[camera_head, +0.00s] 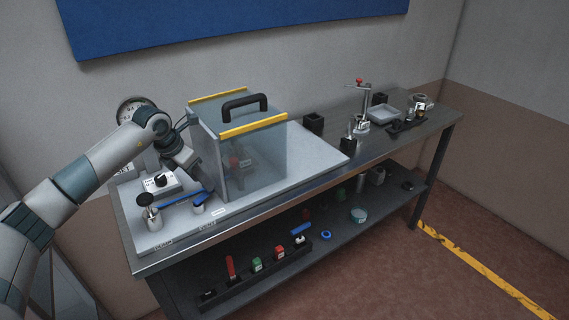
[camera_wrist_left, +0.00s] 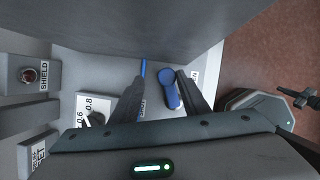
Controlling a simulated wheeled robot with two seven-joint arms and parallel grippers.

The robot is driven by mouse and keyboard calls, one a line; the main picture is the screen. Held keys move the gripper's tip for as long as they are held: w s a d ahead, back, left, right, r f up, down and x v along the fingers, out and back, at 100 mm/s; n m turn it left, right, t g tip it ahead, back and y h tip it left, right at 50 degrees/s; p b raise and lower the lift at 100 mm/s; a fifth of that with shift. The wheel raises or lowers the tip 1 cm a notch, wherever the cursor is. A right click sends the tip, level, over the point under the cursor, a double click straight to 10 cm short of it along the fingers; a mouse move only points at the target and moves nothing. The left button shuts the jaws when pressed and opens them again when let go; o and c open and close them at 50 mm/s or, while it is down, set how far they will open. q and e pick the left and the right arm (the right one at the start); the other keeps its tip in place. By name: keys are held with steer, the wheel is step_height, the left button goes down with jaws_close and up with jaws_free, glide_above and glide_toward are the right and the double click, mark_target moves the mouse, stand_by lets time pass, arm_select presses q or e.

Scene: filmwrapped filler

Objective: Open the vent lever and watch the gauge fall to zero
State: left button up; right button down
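A blue lever with a rounded end (camera_wrist_left: 170,90) shows between my left gripper's fingers in the left wrist view. The left gripper (camera_wrist_left: 160,77) is open, with a finger on either side of the lever; I cannot tell whether either touches it. Part of a scale marked 0.6 and 0.8 (camera_wrist_left: 94,106) shows in the wrist view.
A clear box with yellow edges (camera_head: 252,165) and a black handle stands right beside the left arm. A white knob box (camera_head: 160,185) and a metal canister (camera_head: 151,219) are at the left. A shelf (camera_head: 335,237) below holds loose items.

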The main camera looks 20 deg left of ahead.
arm_select(q)
steer(key=shift+s+a+r+n+y+p, duration=0.1)
steer(key=shift+a+n+y+p, duration=0.1)
steer(key=shift+n+p, duration=0.2)
steer(key=shift+a+r+n+y+p, duration=0.1)
steer(key=shift+n+y+p, duration=0.1)
steer(key=shift+n+p, duration=0.5)
steer(key=b+v, duration=0.6)
steer(key=v, duration=1.1)
steer(key=s+d+f+m+h, duration=0.1)
steer(key=d+h, duration=0.5)
steer(key=d, duration=0.9)
steer(key=s+d+f+m+h, duration=0.1)
steer(key=d+h, duration=0.6)
steer(key=d, duration=0.8)
steer(key=shift+s+t+p, duration=0.25)
steer(key=shift+t+p, duration=0.05)
